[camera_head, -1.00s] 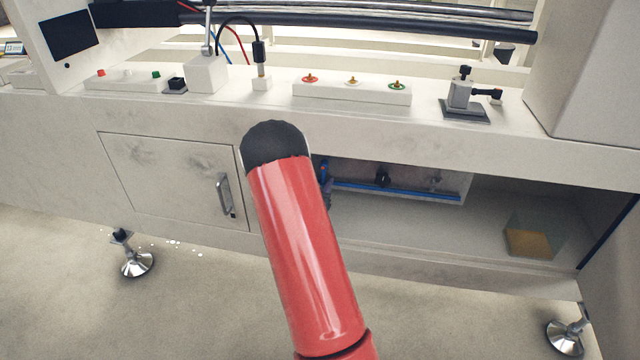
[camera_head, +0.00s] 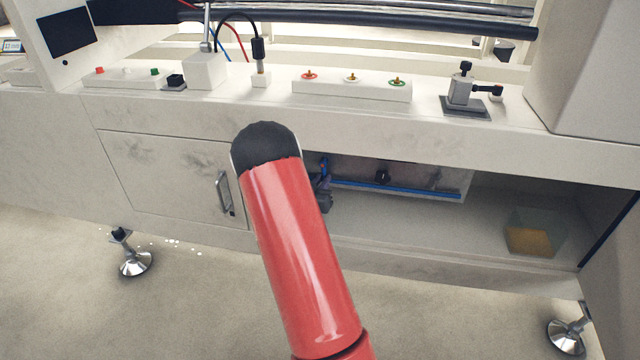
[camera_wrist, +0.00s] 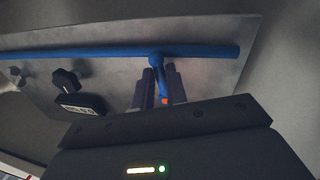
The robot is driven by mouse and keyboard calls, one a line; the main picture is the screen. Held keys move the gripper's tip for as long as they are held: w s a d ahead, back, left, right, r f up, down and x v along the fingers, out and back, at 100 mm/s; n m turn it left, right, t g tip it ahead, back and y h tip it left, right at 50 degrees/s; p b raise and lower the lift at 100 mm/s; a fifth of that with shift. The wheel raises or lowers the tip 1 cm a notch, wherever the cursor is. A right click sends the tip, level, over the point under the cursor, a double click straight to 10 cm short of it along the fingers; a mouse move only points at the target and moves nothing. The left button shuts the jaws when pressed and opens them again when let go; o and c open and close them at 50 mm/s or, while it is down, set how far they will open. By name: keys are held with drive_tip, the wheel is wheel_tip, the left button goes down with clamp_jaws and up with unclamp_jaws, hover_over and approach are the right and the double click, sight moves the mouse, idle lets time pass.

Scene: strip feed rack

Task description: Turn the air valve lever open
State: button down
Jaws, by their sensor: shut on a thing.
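In the wrist view, the air valve lever (camera_wrist: 159,76) shows as a short blue piece at the blue pipe (camera_wrist: 90,53), with a small orange patch at its near end. My gripper (camera_wrist: 160,90) is shut on it, one dark finger on each side, and the fingers hide part of it. In the head view, my gripper (camera_head: 322,194) shows only partly, beside my red arm at the left end of the blue pipe (camera_head: 390,187). The lever's exact angle is hard to tell.
The pipe runs along a grey panel (camera_wrist: 215,75) inside the open bay under the bench. A black knob (camera_wrist: 66,80) with a labelled dark block (camera_wrist: 82,103) is left of my fingers. A closed door with a handle (camera_head: 224,193) is left of the bay. An amber-bottomed clear box (camera_head: 530,240) stands at right.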

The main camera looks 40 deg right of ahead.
drive_tip(key=n, duration=0.1)
drive_tip(key=s+n+b, duration=0.1)
drive_tip(key=n, duration=0.1)
drive_tip(key=shift+d+n+t+b, duration=0.3)
drive_tip(key=shift+d+t, duration=0.1)
drive_tip(key=n, duration=0.3)
drive_tip(key=s+d+r+n+t+b, duration=0.1)
drive_tip(key=n, duration=0.2)
drive_tip(key=r+n, duration=0.1)
drive_tip(key=n, duration=0.1)
drive_tip(key=n+t, duration=0.1)
drive_tip(key=shift+s+d+r, duration=0.15)
drive_tip(key=shift+s+d, duration=0.1)
drive_tip(key=shift+s, duration=0.1)
drive_tip(key=shift+s+d+r+n+t+y, duration=0.15)
drive_tip(key=shift+r+n+t, duration=0.15)
drive_tip(key=shift+n, duration=0.75)
drive_tip(key=shift+r+n+t+y, duration=0.1)
drive_tip(key=shift+r+n+t, duration=0.15)
drive_tip(key=shift+n, duration=0.75)
drive_tip(key=shift+s+d+r+n+t+y, duration=0.15)
drive_tip(key=shift+r+n+t, duration=0.15)
drive_tip(key=shift+n, duration=0.75)
drive_tip(key=shift+w+a, duration=0.1)
drive_tip(key=c, duration=1.4)
unclamp_jaws()
